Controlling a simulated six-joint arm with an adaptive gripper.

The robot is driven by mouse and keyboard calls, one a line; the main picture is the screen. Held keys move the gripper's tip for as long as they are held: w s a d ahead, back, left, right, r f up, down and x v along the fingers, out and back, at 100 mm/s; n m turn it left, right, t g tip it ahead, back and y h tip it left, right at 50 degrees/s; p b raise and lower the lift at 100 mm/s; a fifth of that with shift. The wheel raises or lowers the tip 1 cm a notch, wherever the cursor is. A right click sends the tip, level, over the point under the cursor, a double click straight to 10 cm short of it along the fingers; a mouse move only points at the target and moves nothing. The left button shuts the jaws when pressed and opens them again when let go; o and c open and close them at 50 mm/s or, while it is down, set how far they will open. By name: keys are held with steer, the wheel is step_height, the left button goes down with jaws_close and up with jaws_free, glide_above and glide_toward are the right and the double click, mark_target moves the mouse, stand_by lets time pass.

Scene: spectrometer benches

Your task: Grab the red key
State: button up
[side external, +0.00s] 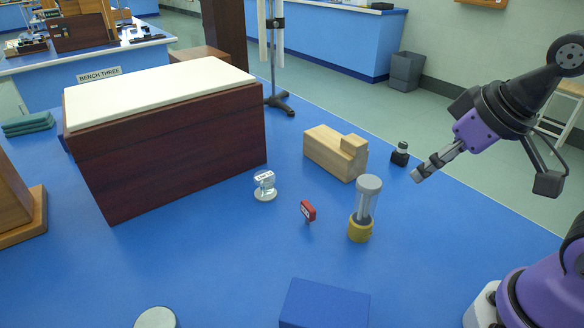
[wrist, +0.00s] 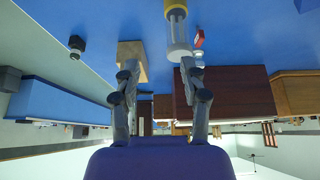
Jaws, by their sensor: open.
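The red key (side external: 308,210) stands on the blue bench top in the side external view, left of a glass cylinder with a yellow base (side external: 361,228). In the wrist view the red key (wrist: 199,38) shows near the top, just right of the cylinder (wrist: 177,26). My gripper (side external: 416,176) is at the right in the side external view, raised and well apart from the key. In the wrist view my gripper (wrist: 156,68) has its two fingers spread with nothing held between them.
A wooden block (side external: 335,153) and a small black item (side external: 400,154) stand behind the cylinder. A clear piece on a round base (side external: 264,187) is left of the key. A large dark wooden box (side external: 170,150) fills the left. A blue block (side external: 325,303) is in front.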

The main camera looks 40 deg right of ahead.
step_height(320, 180, up, 5)
steer(key=m+t+h, duration=0.1)
steer(key=t, duration=0.2)
glide_above(309, 206)
steer(key=s, duration=0.6)
step_height(309, 206, down, 15)
steer(key=shift+m, duration=0.3)
steer(key=x, duration=0.4)
steer(key=shift+w+a, duration=0.2)
steer(key=shift+w, duration=0.05)
steer(key=shift+w+r+x, duration=0.1)
steer(key=shift+x, duration=1.35)
steer(key=shift+w+r+x, duration=0.1)
steer(key=shift+w+x, duration=0.05)
steer(key=shift+x, duration=1.3)
steer(key=shift+a, duration=0.1)
jaws_close()
